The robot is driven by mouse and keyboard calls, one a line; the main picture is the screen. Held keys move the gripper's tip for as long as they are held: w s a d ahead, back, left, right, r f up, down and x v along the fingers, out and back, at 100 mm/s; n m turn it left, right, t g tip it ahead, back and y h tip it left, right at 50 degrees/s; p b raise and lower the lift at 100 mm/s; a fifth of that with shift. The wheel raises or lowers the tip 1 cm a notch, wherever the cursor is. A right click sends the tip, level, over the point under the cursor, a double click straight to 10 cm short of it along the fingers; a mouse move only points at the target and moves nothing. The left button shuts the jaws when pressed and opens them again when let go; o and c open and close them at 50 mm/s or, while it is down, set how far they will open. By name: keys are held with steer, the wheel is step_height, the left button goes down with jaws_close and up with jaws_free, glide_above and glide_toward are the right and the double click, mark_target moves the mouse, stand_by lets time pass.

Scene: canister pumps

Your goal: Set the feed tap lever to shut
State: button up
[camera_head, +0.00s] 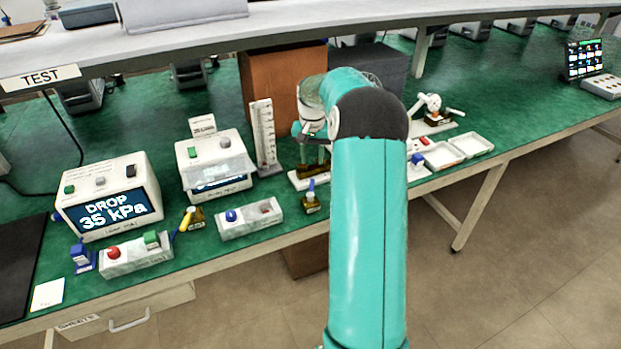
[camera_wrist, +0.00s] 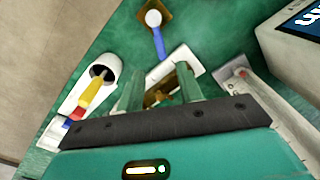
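A small brass tap with a blue lever (camera_head: 311,194) stands near the bench's front edge, its lever pointing back from the edge. In the wrist view this blue lever (camera_wrist: 159,43) runs from a white hub toward my gripper (camera_wrist: 160,82). A second brass tap with a yellow lever (camera_head: 188,219) stands farther left. No readable label tells which is the feed tap. My gripper is open, its two fingers apart, with the blue lever's end beyond the fingertips and not between them. A brass part (camera_wrist: 158,95) on a white base shows behind the fingers. My arm hides part of the bench.
A grey switch box (camera_head: 249,218), an upright scale (camera_head: 263,135) and a display reading DROP 35 kPa (camera_head: 118,208) stand to the left. A shelf (camera_head: 290,30) overhangs the bench.

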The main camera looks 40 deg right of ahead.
mark_target(312, 184)
step_height(312, 184, down, 10)
steer(key=shift+r, duration=0.25)
jaws_close()
